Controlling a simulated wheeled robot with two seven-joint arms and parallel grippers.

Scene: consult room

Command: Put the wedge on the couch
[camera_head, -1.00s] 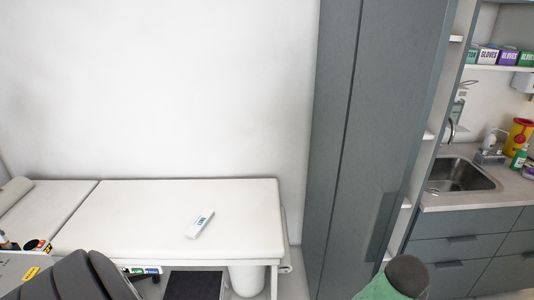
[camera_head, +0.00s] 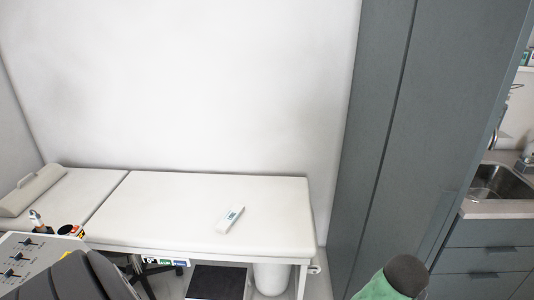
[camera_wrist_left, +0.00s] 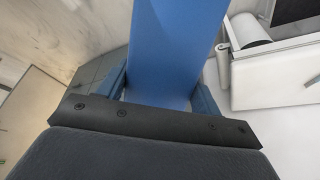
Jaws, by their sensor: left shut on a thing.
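The couch (camera_head: 170,220) is white and padded, and stands against the back wall in the head view. A pale bolster (camera_head: 32,190) lies at its left end, and a small white device (camera_head: 230,219) lies on its middle section. The wedge (camera_wrist_left: 177,45) is a smooth blue block, seen only in the left wrist view. My left gripper (camera_wrist_left: 163,92) is shut on it, with a finger at each side. The wedge's far end runs out of the picture. The head view shows neither the wedge nor either gripper.
A panel with several switches (camera_head: 32,257) stands at the couch's front left. Tall grey cabinets (camera_head: 425,130) are right of the couch, and a sink (camera_head: 497,183) is beyond them. A white bin (camera_head: 270,278) is under the couch. Most of the couch top is bare.

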